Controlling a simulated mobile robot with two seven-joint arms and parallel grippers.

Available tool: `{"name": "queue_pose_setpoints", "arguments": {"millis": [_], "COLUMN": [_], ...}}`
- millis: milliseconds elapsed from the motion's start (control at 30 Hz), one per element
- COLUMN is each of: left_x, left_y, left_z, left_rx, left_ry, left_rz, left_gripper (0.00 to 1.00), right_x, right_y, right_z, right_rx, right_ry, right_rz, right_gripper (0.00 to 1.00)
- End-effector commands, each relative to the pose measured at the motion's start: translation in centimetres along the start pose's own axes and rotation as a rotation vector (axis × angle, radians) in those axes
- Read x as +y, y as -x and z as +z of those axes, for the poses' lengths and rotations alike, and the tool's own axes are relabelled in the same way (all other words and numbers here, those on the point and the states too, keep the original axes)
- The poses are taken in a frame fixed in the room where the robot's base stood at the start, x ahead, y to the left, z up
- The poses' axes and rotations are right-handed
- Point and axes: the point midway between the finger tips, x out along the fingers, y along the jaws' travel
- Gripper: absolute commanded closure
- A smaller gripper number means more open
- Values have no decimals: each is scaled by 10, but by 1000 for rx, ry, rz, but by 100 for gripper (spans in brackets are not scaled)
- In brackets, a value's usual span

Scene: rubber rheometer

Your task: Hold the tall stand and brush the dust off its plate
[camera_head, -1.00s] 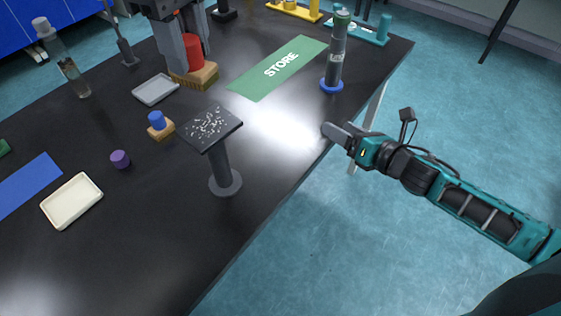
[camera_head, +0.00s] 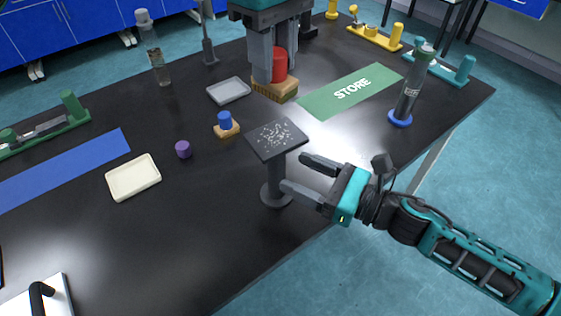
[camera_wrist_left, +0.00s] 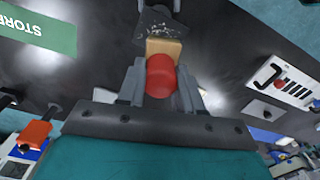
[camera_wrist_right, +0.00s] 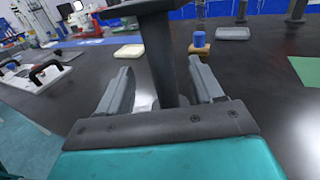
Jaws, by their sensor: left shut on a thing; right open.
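The tall stand has a grey post (camera_head: 275,178) on a round base and a tilted-looking square dark plate (camera_head: 277,139) with white dust specks on top. My right gripper (camera_head: 294,172) is open beside the post; in the right wrist view the post (camera_wrist_right: 160,60) rises between its fingers, with no grip on it. My left gripper (camera_head: 278,68) is shut on the brush, which has a red handle (camera_head: 279,63) and a wooden block (camera_head: 274,90). The brush is behind the plate, apart from it. Its handle also shows between the fingers in the left wrist view (camera_wrist_left: 161,76). Its bristles are hidden.
A small blue-topped piece (camera_head: 225,121), a purple knob (camera_head: 183,149), a cream tray (camera_head: 133,177) and a grey tray (camera_head: 228,91) lie left of the stand. A green STORE mat (camera_head: 350,92) and a cylinder with blue base (camera_head: 408,95) are at the right.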

Motion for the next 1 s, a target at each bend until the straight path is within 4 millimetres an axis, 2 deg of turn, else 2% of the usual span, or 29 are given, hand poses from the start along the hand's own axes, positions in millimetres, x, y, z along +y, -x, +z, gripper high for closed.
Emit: {"name": "queue_pose_setpoints", "arguments": {"millis": [100,300,467,733,767,1000], "left_x": [0,0,0,0,0,0], "left_y": [0,0,0,0,0,0], "left_z": [0,0,0,0,0,0], "left_rx": [0,0,0,0,0,0], "left_ry": [0,0,0,0,0,0], "left_rz": [0,0,0,0,0,0], "left_gripper": [89,89,89,89,89,89], "right_x": [-1,-1,0,0,-1,0], "right_y": [-24,-50,-58,-60,-60,-59], "right_z": [1,0,0,0,0,0], "right_rx": [-3,-1,1,1,1,1], "right_ry": [0,-1,-2,-2,-2,-2], "right_rz": [-1,-2,-1,-2,-2,-2], "right_gripper": [34,34,34,34,35,58]}}
